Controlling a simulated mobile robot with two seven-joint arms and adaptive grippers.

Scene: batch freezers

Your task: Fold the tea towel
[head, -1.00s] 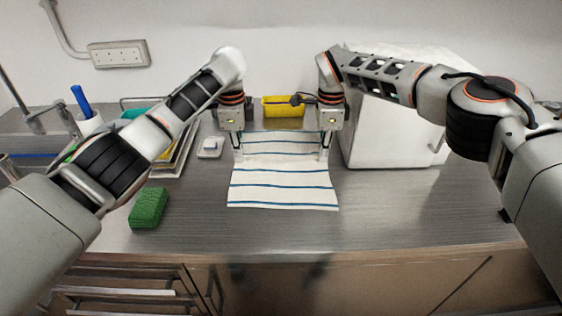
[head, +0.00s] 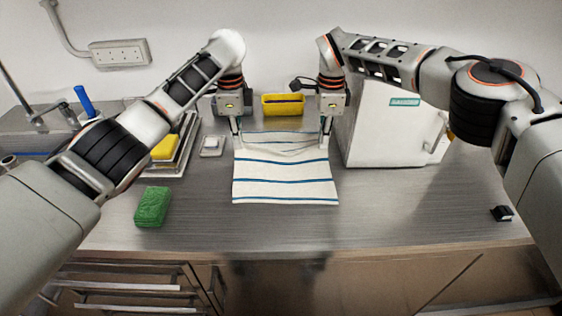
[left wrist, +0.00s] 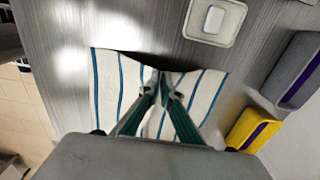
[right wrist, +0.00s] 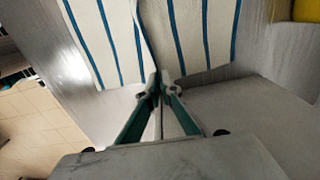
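The white tea towel with blue stripes (head: 285,188) lies on the steel counter. In the head view, a raised part of its far portion sags between my two grippers. My left gripper (head: 238,143) is at the towel's left side and my right gripper (head: 324,145) at its right side. In the left wrist view, the left fingertips (left wrist: 165,82) come together on a pinched ridge of the towel (left wrist: 205,90). In the right wrist view, the right fingertips (right wrist: 161,82) close on a fold of the towel (right wrist: 195,40).
A yellow tub (head: 283,105) stands behind the towel, and a white box (head: 385,130) stands to its right. A small white dish (head: 212,146), a tray with a yellow item (head: 165,148) and a green sponge (head: 151,207) are at left. The counter in front is clear.

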